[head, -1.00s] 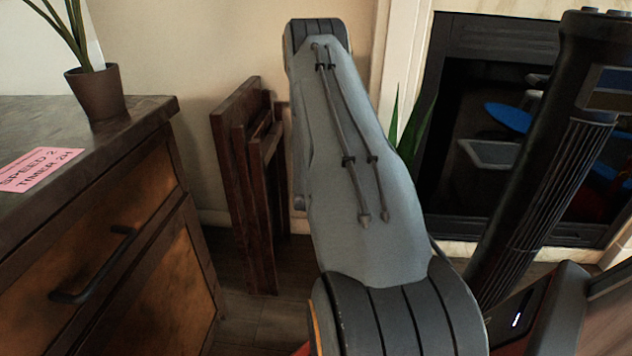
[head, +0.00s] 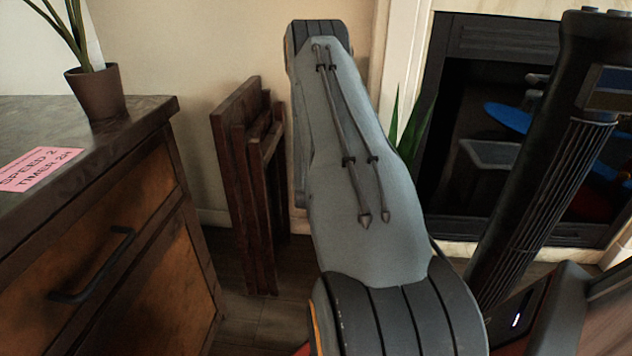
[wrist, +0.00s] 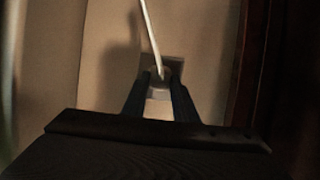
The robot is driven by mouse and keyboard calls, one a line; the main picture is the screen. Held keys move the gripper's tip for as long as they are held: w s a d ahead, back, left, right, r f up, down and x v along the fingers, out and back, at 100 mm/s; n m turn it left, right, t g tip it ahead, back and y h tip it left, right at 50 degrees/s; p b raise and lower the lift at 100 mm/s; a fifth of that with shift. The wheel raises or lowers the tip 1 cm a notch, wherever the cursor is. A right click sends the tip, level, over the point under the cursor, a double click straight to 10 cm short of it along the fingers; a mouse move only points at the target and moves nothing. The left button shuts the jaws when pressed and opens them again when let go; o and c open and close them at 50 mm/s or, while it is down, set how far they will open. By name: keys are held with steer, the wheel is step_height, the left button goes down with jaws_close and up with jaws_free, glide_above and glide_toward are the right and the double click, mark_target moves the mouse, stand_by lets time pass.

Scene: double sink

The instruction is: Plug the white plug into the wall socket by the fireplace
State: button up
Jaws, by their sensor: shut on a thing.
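In the wrist view, my gripper (wrist: 160,88) is shut on the white plug (wrist: 159,75), with one dark finger on each side of it. The plug's thin white cord (wrist: 150,30) runs up from it toward the top of the view. Behind the plug is a shaded, roughly square plate on the wall, seemingly the wall socket (wrist: 176,63). The plug's front is hidden, so I cannot tell whether it touches the socket or sits in it. In the head view, my own arm hides the gripper, plug and socket.
Folded dark wooden furniture (head: 243,180) leans by the wall, left of my arm. A cabinet (head: 130,270) with a potted plant (head: 97,92) and a pink note (head: 38,168) is at left. The fireplace (head: 490,40) is at right, with green leaves (head: 412,130) beside it.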

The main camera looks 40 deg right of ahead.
steer(key=shift+w+d, duration=0.1)
steer(key=shift+d, duration=0.05)
steer(key=o, duration=1.1)
steer(key=shift+o, duration=0.2)
steer(key=p+v, duration=0.2)
steer(key=v, duration=0.6)
steer(key=shift+p, duration=0.4)
